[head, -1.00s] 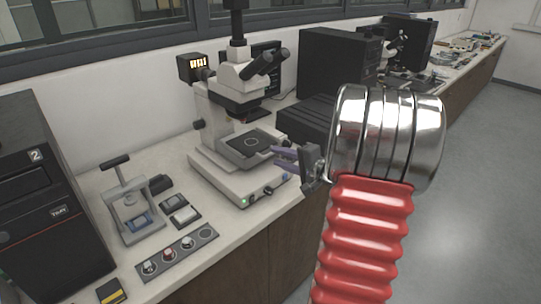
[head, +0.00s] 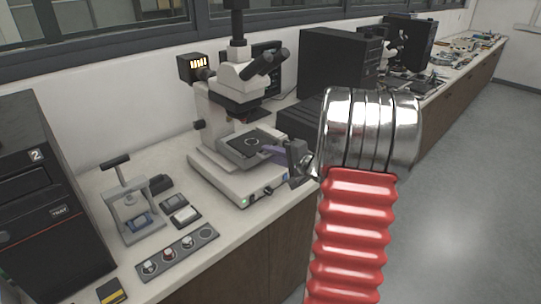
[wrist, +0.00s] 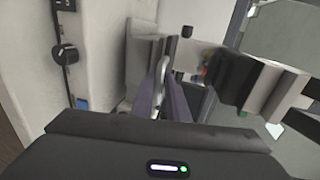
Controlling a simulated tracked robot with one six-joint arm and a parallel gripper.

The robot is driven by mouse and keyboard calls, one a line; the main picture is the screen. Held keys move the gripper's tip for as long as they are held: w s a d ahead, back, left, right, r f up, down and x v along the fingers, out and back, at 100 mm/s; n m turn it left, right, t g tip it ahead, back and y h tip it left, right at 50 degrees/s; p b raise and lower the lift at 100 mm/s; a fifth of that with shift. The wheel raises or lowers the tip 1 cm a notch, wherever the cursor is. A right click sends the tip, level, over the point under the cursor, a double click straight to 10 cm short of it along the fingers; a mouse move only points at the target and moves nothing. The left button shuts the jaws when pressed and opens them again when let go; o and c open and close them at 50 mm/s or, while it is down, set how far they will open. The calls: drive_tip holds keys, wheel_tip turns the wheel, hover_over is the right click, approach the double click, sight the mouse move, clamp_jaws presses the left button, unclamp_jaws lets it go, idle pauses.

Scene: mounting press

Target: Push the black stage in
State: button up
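The black stage (head: 240,154) sits under the objectives of the white microscope (head: 213,110), with a round ring on its top. My gripper (head: 268,152) is at the right front side of the stage, with purple-grey fingers pointing toward it. In the wrist view my gripper (wrist: 163,85) shows its two fingers with a gap between them. A light curved metal piece shows between or just past the tips. I cannot tell whether the fingers touch the stage. The fingertips are partly hard to see in the head view.
A small press (head: 133,208), two small blocks and a strip with several knobs (head: 178,250) lie on the bench to the left. A black machine (head: 45,200) stands at far left. Black boxes (head: 338,65) stand behind the microscope. The floor at right is clear.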

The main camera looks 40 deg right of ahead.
sight(256, 145)
drive_tip(key=shift+f, duration=0.2)
drive_tip(key=shift+c, duration=0.7)
drive_tip(key=shift+s+f, duration=0.1)
clamp_jaws()
drive_tip(key=shift+f, duration=0.1)
drive_tip(key=shift+r+x, duration=0.15)
drive_tip(key=shift+x, duration=0.85)
drive_tip(key=shift+r+x, duration=0.1)
drive_tip(key=shift+x, duration=0.9)
drive_tip(key=o, duration=0.5)
unclamp_jaws()
drive_tip(key=shift+o, duration=1)
drive_tip(key=shift+r, duration=0.2)
drive_tip(key=shift+r, duration=0.1)
